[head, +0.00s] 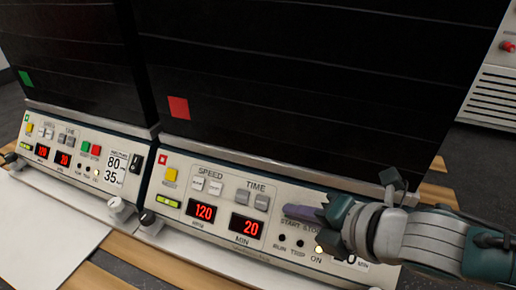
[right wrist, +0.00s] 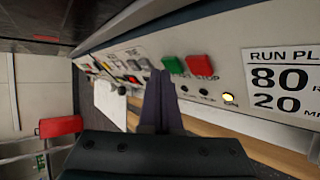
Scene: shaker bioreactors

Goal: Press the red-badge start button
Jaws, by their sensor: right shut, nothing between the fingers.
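The shaker with the red badge (head: 178,107) stands at the centre right in the head view; its front panel reads 120 and 20 MIN. My right gripper (head: 296,211) is shut and empty, with its fingertips at the panel's START STOP labels. It hides the two buttons there in the head view. In the right wrist view, the green start button (right wrist: 173,65) is just right of my fingertips (right wrist: 159,74), and the red stop button (right wrist: 200,65) is farther right. I cannot tell whether the fingers touch the panel. My left gripper is not in view.
A neighbouring shaker with a green badge (head: 25,79) stands to the left, with its own green and red buttons. A run plan card (right wrist: 284,85) reads 80 and 20. A white sheet (head: 45,225) lies at front left.

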